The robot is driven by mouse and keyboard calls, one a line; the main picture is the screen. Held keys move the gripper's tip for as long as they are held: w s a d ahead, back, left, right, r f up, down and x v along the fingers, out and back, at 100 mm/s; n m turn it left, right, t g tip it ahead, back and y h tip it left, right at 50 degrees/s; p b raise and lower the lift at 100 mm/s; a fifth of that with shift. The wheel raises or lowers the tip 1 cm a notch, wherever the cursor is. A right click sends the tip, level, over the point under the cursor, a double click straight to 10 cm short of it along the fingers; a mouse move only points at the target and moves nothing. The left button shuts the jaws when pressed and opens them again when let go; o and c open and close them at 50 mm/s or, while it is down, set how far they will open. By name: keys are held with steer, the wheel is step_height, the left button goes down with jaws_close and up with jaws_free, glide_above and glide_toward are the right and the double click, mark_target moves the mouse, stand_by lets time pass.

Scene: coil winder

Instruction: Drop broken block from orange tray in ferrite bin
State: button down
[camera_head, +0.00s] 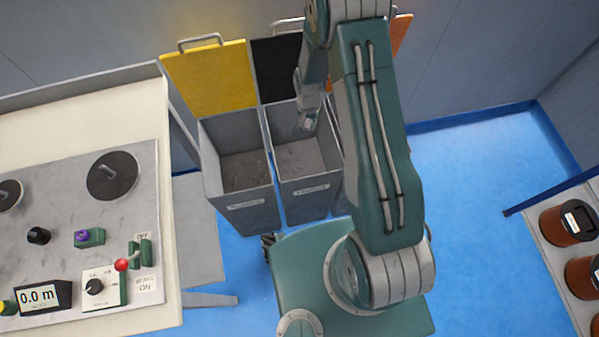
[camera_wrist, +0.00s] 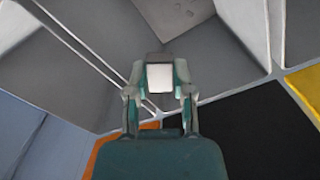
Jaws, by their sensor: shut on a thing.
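My gripper (camera_head: 308,122) hangs over the middle bin (camera_head: 304,188), the one with the black lid. In the wrist view my gripper (camera_wrist: 158,92) is shut on a small block (camera_wrist: 160,78) with a pale front face and grey top. The block is held between the two fingertips, above the grey bin interior. Whether it is broken cannot be told. The middle bin's label is too blurred to read. The orange tray is not seen in either view.
The bin on the left (camera_head: 246,202) has an open yellow lid (camera_head: 210,80). The black lid (camera_head: 276,68) stands open. An orange lid (camera_head: 401,33) is partly behind my arm. A winder bench (camera_head: 70,125) stands left; a shelf with brown spools (camera_head: 567,222) stands right.

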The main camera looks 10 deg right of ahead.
steer(key=shift+s+f, duration=0.1)
steer(key=shift+f, duration=2.8)
steer(key=shift+c, duration=2.1)
jaws_free()
step_height(320, 180, up, 12)
steer(key=shift+f, duration=0.1)
